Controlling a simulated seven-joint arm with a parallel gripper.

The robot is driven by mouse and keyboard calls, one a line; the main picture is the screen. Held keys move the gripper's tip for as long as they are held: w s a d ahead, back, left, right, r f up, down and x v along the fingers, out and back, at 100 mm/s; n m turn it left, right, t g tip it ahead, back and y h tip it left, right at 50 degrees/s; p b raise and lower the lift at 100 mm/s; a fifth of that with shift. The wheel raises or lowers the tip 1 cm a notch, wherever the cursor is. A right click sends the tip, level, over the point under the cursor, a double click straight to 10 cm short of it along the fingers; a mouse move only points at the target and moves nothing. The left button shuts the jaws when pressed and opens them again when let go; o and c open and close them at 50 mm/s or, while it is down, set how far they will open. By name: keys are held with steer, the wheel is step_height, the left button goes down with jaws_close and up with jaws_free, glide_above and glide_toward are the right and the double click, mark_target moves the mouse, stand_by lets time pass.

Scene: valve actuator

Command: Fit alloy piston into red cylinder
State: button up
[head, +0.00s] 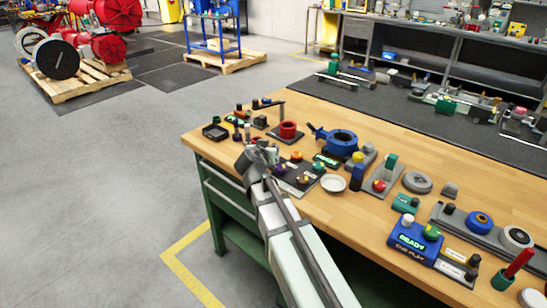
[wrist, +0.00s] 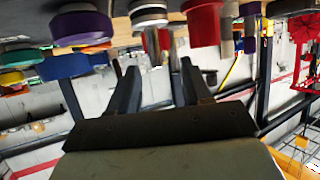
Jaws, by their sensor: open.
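The red cylinder (head: 288,129) stands upright on a dark base near the back left of the wooden workbench. A red cylindrical part (wrist: 203,20) shows at the top of the wrist view, right of the fingers; it may be the same cylinder. My gripper (head: 258,156) is over the bench's left part, in front of the red cylinder. I cannot identify the alloy piston for certain; a small grey upright part (head: 247,131) stands left of the red cylinder.
A black tray (head: 215,132) sits at the bench's left corner. A blue valve body (head: 341,142) stands right of the red cylinder. A white dish (head: 333,183) and several knobbed fixtures crowd the front. Bare wood (head: 425,150) lies toward the back right.

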steer(key=shift+d+x, duration=0.2)
steer(key=shift+x, duration=2.6)
steer(key=shift+s+f, duration=0.1)
steer(key=shift+s, duration=0.1)
steer(key=shift+c, duration=0.5)
jaws_close()
